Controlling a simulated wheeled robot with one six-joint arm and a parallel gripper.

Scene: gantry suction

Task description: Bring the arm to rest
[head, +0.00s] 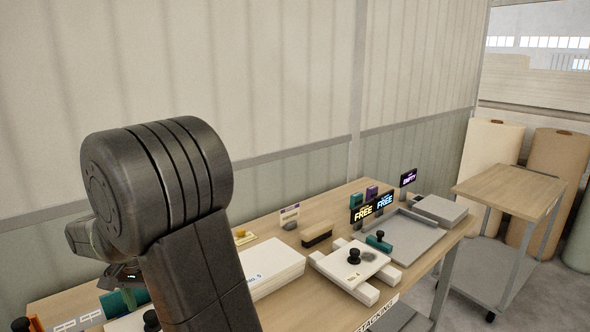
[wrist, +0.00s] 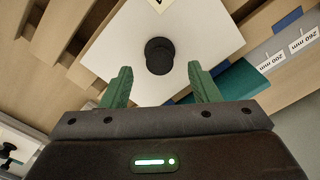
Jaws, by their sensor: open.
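My gripper (wrist: 160,92) is open, with its two green fingers apart and nothing between them in the wrist view. Ahead of the fingertips lies a white plate (wrist: 195,45) with a round black knob (wrist: 158,56). The gap between the fingers and the knob is hard to judge. In the head view my dark arm rises in the left half and hides part of the bench. The gripper is mostly hidden behind it there, at the lower left.
The wooden bench (head: 340,204) holds a white stack (head: 275,266), a knobbed plate on white bars (head: 349,264), a brush (head: 317,235), a grey tray (head: 412,246) and small signs reading FREE (head: 363,211). A wheeled cart (head: 513,192) stands at right. A panelled wall (head: 280,80) runs behind.

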